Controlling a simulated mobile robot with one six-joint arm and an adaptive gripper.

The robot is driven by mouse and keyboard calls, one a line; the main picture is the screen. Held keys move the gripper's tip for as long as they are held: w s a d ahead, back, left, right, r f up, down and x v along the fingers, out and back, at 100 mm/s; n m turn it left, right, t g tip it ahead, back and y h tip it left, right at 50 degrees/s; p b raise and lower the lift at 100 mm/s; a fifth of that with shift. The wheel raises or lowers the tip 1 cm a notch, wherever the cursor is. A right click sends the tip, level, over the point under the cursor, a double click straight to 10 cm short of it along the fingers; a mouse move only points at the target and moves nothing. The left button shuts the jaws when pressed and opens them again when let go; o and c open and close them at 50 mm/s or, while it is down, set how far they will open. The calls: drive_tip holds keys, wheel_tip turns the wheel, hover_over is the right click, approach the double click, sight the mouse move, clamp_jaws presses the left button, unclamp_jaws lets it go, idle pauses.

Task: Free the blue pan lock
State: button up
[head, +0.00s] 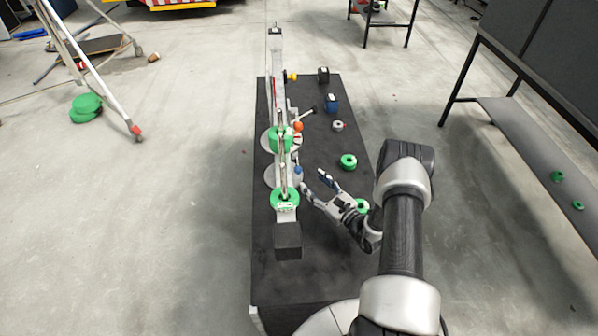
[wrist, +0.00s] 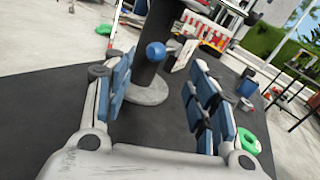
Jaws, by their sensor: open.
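The blue pan lock is a round blue knob (wrist: 155,51) on the dark upright column (wrist: 152,70) in the wrist view. In the head view the blue knob (head: 298,171) shows small at the right side of the long grey rig (head: 278,60). My gripper (head: 315,184) is open to the right of the rig, its fingers pointing toward the knob. In the wrist view my gripper (wrist: 160,95) has its blue-padded fingers spread, with the knob beyond and between them. No contact with the knob shows.
The rig stands on a black table (head: 310,280) and carries green rings (head: 285,200). An orange knob (head: 298,127) sits farther along. A green roll (head: 348,161), a grey ring (head: 338,126) and a blue item (head: 331,104) stand on the right side. The table's near end is mostly clear.

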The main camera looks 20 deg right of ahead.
sight(299, 169)
drive_tip(key=b+x, duration=0.2)
drive_tip(key=x, duration=0.6)
drive_tip(key=shift+w+a, duration=0.1)
drive_tip(key=shift+w, duration=0.25)
drive_tip(key=shift+c, duration=0.4)
clamp_jaws()
